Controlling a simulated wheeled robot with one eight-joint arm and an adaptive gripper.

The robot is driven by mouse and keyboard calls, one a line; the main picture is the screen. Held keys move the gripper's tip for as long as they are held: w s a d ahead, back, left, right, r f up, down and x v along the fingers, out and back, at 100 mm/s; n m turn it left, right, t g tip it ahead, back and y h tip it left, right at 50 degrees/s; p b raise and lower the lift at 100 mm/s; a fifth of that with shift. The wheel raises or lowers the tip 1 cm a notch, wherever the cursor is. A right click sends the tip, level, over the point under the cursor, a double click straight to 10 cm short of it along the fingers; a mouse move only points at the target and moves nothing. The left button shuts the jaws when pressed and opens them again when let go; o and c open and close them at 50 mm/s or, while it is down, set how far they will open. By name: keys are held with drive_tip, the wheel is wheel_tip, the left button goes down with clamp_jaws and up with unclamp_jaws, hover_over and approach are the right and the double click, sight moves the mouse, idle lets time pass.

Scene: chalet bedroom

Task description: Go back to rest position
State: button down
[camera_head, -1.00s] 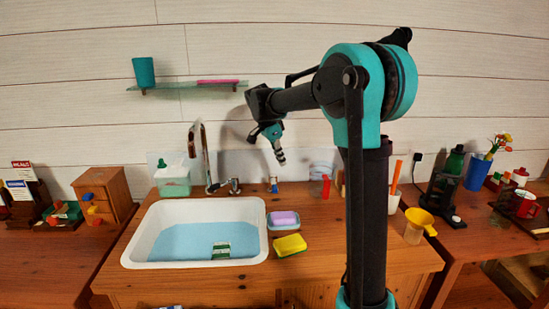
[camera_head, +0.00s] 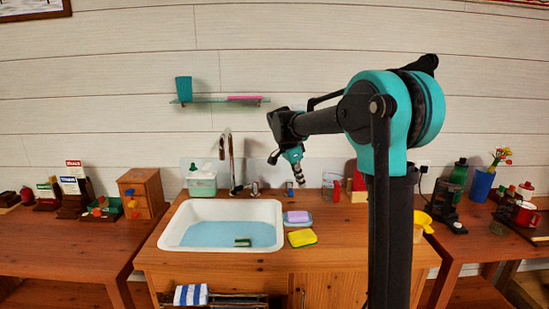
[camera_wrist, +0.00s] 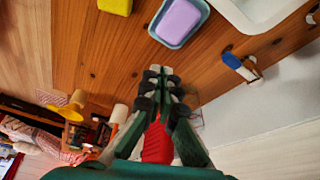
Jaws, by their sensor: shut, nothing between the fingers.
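My gripper (camera_head: 297,179) hangs fingers down in the air in front of the wall, above the back of the wooden counter (camera_head: 345,255). In the wrist view, my gripper (camera_wrist: 162,74) has its fingers closed together with nothing held. A purple soap bar in a dish (camera_head: 297,216) and a yellow sponge (camera_head: 302,238) lie on the counter in front of it. They also show in the wrist view as the purple soap (camera_wrist: 180,22) and the yellow sponge (camera_wrist: 115,5). A red object (camera_wrist: 157,143) shows behind the fingers in the wrist view; its full shape is hidden.
A white sink (camera_head: 168,240) with blue water holds a green-and-white item (camera_head: 243,242). A faucet (camera_head: 232,165) and soap dispenser (camera_head: 201,183) stand behind it. A glass shelf (camera_head: 215,100) with a teal cup (camera_head: 183,89) is on the wall. A yellow funnel (camera_head: 424,221) stands right of my arm.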

drive_tip(key=s+d+f+n, duration=0.2)
drive_tip(key=s+f, duration=0.1)
drive_tip(key=s, duration=0.2)
drive_tip(key=s+d+f+n+y, duration=0.1)
drive_tip(key=s+d+f+n, duration=0.2)
drive_tip(key=s, duration=0.2)
drive_tip(key=s+d+f+n+t+y, duration=0.1)
drive_tip(key=s+d+f+n, duration=0.1)
drive_tip(key=s+f, duration=0.2)
drive_tip(key=shift+s+d, duration=0.35)
drive_tip(key=shift+s, duration=0.4)
drive_tip(key=s+d+f+n+t+y, duration=0.1)
drive_tip(key=s+d+f+n, duration=0.1)
drive_tip(key=s+f+n, duration=0.4)
drive_tip(key=s+f, duration=0.4)
drive_tip(key=s, duration=0.5)
drive_tip(key=shift+n+t+y, duration=0.3)
drive_tip(key=shift+n+t, duration=0.1)
